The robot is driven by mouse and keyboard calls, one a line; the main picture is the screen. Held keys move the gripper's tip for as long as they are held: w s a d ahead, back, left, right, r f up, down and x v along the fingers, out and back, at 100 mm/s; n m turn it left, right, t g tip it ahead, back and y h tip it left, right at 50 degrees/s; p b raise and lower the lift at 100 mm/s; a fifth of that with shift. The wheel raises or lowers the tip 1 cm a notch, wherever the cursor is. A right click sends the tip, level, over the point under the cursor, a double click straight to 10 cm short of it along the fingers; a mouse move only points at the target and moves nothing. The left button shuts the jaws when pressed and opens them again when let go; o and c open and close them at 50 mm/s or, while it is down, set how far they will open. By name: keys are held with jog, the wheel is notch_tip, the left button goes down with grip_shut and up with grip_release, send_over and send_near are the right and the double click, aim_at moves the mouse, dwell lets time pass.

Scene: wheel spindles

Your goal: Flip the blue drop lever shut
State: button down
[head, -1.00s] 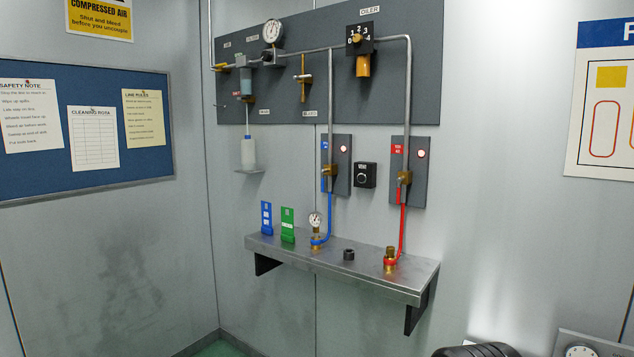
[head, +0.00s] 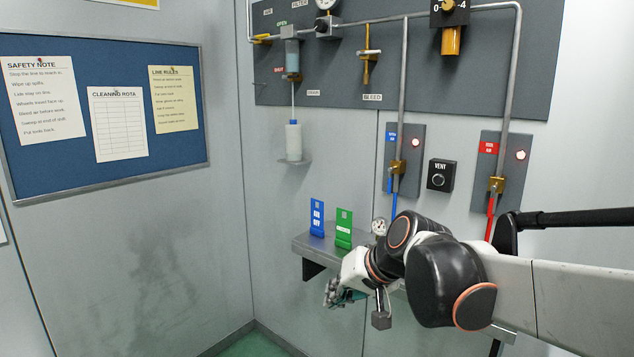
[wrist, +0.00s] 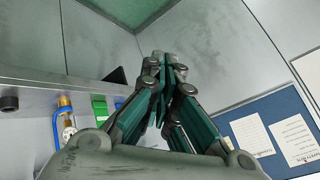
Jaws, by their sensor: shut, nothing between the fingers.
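The blue drop's brass valve (head: 397,168) sits on a grey wall plate under a blue label. A small blue lever (head: 389,182) hangs down at the valve's left side, close to the blue hose (head: 394,206). The lever is too small to read its exact angle. My gripper (head: 332,294) is in front of the shelf, below and left of the lever in the head view, and apart from it. In the wrist view my gripper (wrist: 163,62) has its fingers together and empty. The lever cannot be made out in the wrist view.
The shelf (head: 300,243) carries a blue tag stand (head: 317,218), a green one (head: 344,228) and a gauge (head: 379,226). My arm hides its right part. A red drop valve (head: 496,185) and a vent knob (head: 440,175) are to the right.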

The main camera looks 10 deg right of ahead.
jog(key=w+d+r+m+t+y+p, duration=0.2)
jog(key=w+d+r+m+p, duration=0.15)
jog(key=w+d, duration=0.55)
jog(key=w+d+r+m+t+y+p, duration=0.1)
jog(key=w+d+r+m+p, duration=0.25)
jog(key=w, duration=0.95)
jog(key=w+d+m+t+p, duration=0.1)
jog(key=w+d, duration=0.3)
jog(key=d, duration=0.8)
jog(key=w+d+m+t+y+p, duration=0.1)
jog(key=w+d+t+p, duration=0.3)
jog(key=d, duration=0.9)
jog(key=shift+d+r+m+t, duration=0.2)
jog(key=shift+r+m+t, duration=0.1)
jog(key=x, duration=1)
